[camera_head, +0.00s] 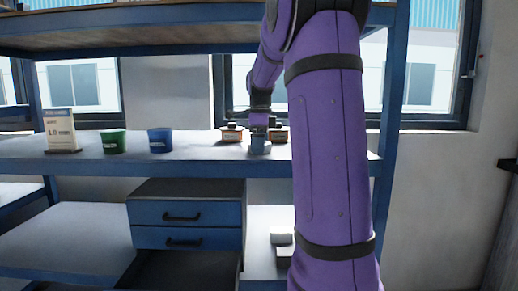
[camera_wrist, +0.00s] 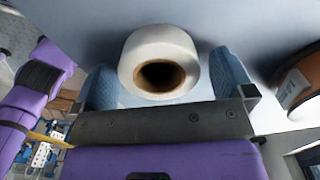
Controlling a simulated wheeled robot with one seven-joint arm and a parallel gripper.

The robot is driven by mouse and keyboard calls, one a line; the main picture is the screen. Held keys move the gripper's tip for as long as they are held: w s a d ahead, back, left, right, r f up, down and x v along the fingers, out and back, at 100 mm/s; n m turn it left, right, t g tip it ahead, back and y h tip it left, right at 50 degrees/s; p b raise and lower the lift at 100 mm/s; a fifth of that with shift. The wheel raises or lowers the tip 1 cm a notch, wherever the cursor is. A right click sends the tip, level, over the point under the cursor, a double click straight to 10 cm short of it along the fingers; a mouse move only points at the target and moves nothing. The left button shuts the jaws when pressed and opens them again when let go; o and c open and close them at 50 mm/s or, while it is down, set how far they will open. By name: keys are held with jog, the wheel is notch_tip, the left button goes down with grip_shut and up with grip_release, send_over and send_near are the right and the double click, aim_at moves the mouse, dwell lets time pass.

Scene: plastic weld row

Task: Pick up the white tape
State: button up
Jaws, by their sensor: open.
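The white tape (camera_wrist: 150,42) is a white roll with a brown cardboard core, in the upper middle of the wrist view. My gripper (camera_wrist: 164,66) is open, with one light-blue finger to the left of the roll and one to the right. Whether either finger touches the roll I cannot tell. In the head view my gripper (camera_head: 260,142) is low over the shelf board, and I cannot make out the white tape there.
Orange-brown rolls stand close by on the shelf, one left (camera_head: 232,133) and one right (camera_head: 278,134) of my gripper. A green cup (camera_head: 114,142), a blue cup (camera_head: 160,141) and a sign card (camera_head: 60,130) stand farther left. An upper shelf (camera_head: 150,38) is overhead.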

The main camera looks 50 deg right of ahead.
jog(key=c, duration=0.9)
